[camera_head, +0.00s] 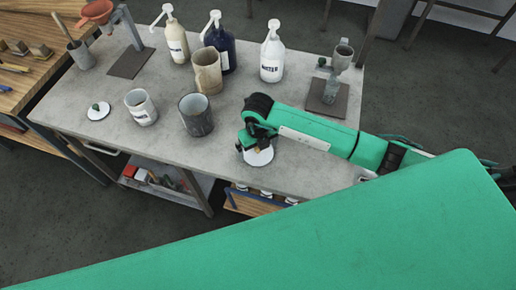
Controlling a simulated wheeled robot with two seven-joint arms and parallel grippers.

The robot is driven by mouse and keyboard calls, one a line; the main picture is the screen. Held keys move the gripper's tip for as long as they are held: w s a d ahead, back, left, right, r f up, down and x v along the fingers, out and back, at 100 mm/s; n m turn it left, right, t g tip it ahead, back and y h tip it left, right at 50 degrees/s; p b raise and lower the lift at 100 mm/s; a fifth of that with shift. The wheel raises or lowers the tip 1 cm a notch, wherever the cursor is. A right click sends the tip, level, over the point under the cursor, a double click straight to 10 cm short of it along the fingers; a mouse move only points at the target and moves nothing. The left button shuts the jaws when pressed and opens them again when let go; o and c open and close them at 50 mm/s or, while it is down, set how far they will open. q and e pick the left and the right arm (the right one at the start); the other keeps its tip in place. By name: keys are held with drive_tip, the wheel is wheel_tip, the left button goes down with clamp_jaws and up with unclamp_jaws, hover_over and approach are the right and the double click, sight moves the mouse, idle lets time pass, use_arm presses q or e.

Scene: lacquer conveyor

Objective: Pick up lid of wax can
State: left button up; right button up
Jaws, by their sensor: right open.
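My right gripper (250,146) points down over a round white lid (262,159) near the front of the grey table. It is open, and the gripper covers part of the lid, including its middle. I cannot tell whether the fingers touch it. Another white lid with a dark green knob (98,112) lies at the left of the table. A white labelled can (139,108) stands beside that lid, and a grey metal can (196,117) stands between it and my gripper. The can labels are too small to read, so I cannot tell which is the wax can. My left gripper is not in view.
Pump bottles in cream (176,45), dark blue (228,54) and white (272,62) stand at the back of the grey table (150,160), behind a tan jug (207,75). Stands are at the back left and right.

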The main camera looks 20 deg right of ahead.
drive_tip(key=shift+f, duration=0.15)
drive_tip(key=c, duration=0.6)
